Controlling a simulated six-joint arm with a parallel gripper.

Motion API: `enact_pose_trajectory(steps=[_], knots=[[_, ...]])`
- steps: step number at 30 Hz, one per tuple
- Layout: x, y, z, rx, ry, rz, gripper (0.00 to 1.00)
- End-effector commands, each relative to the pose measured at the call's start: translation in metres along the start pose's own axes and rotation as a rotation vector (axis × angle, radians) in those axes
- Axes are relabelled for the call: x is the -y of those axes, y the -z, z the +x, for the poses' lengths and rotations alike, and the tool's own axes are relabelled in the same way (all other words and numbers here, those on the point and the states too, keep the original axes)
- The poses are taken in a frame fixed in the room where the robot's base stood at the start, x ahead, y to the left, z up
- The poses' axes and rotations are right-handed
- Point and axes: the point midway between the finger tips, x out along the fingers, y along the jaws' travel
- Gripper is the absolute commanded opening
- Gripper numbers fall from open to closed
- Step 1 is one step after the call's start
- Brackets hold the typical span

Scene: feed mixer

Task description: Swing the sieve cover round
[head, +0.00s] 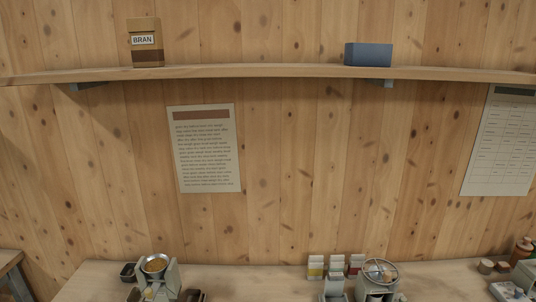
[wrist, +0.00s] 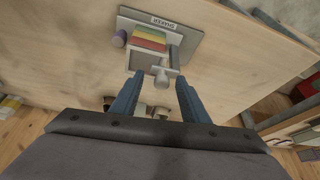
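My gripper (wrist: 160,78) shows in the wrist view as two blue fingers with a wide gap between them. Nothing is clamped between them. Past the fingertips lies a grey plate marked SHAKER (wrist: 189,22), with red, yellow and green bands (wrist: 149,40) and a pale square frame (wrist: 147,62). A grey post (wrist: 173,57) with a pale block at its near end (wrist: 165,76) stands beside the frame. I cannot tell for sure which part is the sieve cover. The head view does not show my gripper.
In the wrist view a purple cylinder (wrist: 119,38) stands at the plate's edge, and bare bench (wrist: 230,65) lies to the right. In the head view the bench holds a bowl of brown grain (head: 155,264), a ring-topped device (head: 381,270) and small banded containers (head: 316,267).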

Motion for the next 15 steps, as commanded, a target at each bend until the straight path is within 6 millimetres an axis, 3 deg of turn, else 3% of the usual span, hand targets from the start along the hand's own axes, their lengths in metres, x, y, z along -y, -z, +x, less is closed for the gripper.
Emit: enact_pose_trajectory(steps=[2, 15], knots=[[-0.007, -0.008, 0.006, 0.021, -0.026, -0.008, 0.41], [-0.004, 0.011, -0.034, 0.013, -0.017, -0.008, 0.41]])
